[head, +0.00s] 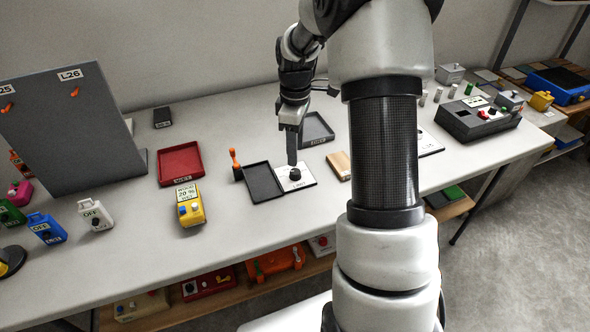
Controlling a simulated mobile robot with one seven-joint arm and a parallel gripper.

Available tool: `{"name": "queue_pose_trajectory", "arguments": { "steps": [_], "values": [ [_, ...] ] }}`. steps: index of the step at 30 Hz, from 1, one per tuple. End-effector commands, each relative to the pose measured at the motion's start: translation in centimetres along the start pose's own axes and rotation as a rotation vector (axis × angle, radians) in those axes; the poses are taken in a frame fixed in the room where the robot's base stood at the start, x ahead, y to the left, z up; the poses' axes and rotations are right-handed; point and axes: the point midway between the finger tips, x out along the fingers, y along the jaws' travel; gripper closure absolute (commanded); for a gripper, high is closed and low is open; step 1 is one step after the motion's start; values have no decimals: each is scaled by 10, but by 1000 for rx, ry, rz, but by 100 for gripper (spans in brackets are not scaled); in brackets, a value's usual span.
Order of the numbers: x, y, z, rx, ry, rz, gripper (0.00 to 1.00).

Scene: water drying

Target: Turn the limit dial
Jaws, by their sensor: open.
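The limit dial (295,174) is a small black knob on a white plate (304,182) that lies on the white table. Lettering on the plate is too small to read fully. My gripper (292,160) points down just above the dial, with its fingertips close to the knob's top. The view is edge-on, so the gap between the fingers hardly shows. I cannot tell whether the fingertips touch the knob. The gripper holds nothing that I can see.
A black tray (264,194) sits left of the plate, and a wooden block (339,160) right of it. A grey tray (329,138) lies behind. A red tray (164,178), a yellow meter (189,214) and a grey panel (50,125) stand farther left. The front table area is clear.

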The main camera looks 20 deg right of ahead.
Motion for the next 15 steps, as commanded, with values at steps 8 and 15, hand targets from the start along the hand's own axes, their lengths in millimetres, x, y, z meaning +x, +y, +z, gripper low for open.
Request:
{"name": "queue_pose_trajectory", "arguments": {
  "steps": [8, 15],
  "values": [
    [54, -1, 0, -1, -1, -2, 57],
    [70, 0, 0, -1, 0, 0, 57]
  ]
}}
